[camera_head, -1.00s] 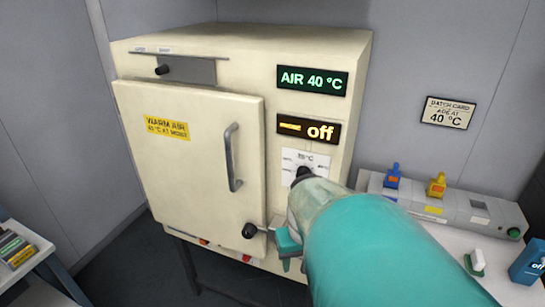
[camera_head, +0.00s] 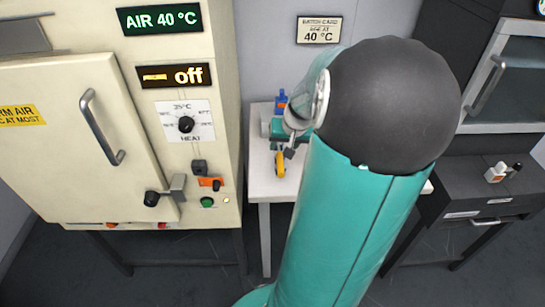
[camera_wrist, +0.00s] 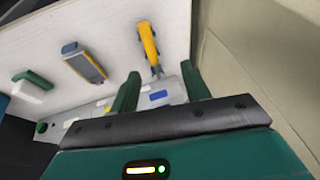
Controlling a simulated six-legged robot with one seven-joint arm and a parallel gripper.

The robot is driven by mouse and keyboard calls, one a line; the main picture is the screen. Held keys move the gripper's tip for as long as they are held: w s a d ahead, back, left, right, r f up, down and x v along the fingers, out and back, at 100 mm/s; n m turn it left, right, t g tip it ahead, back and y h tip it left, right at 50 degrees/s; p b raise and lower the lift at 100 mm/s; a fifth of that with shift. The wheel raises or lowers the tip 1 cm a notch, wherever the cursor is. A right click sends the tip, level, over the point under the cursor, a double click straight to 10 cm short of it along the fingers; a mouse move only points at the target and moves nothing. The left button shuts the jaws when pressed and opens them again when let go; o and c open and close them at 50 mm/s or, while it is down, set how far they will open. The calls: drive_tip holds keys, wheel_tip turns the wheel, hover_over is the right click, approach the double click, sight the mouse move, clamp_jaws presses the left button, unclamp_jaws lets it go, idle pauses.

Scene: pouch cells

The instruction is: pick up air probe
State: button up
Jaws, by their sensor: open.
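A yellow tool with a grey-blue tip (camera_wrist: 148,42) lies on the white table, in front of a grey box, close to the cream cabinet. It may be the air probe; no label confirms this. It also shows in the head view as a yellow piece (camera_head: 280,164) just below my gripper. My gripper (camera_wrist: 160,88) is open and empty, its green fingers pointing at the table on either side of the line of the yellow tool. In the head view my arm hides much of the table.
The grey box (camera_wrist: 90,118) spans the table's back, with a blue piece (camera_head: 282,100) there. A yellow-grey device (camera_wrist: 85,65) and a white-and-green item (camera_wrist: 32,85) lie beside the tool. The cream cabinet (camera_head: 225,120) stands close by. A dark drawer unit (camera_head: 480,190) stands right.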

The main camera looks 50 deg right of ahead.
drive_tip(key=d, duration=0.3)
hover_over(281, 161)
drive_tip(key=s+a, duration=0.1)
drive_tip(key=s, duration=0.1)
drive_tip(key=shift+m, duration=0.3)
wheel_tip(281, 161, down, 8)
drive_tip(key=shift+r, duration=0.25)
drive_tip(key=shift+x, duration=2.75)
drive_tip(key=shift+s+d+f, duration=0.1)
drive_tip(key=shift+d+f, duration=0.05)
drive_tip(key=shift+f, duration=0.1)
clamp_jaws()
drive_tip(key=shift+r, duration=0.15)
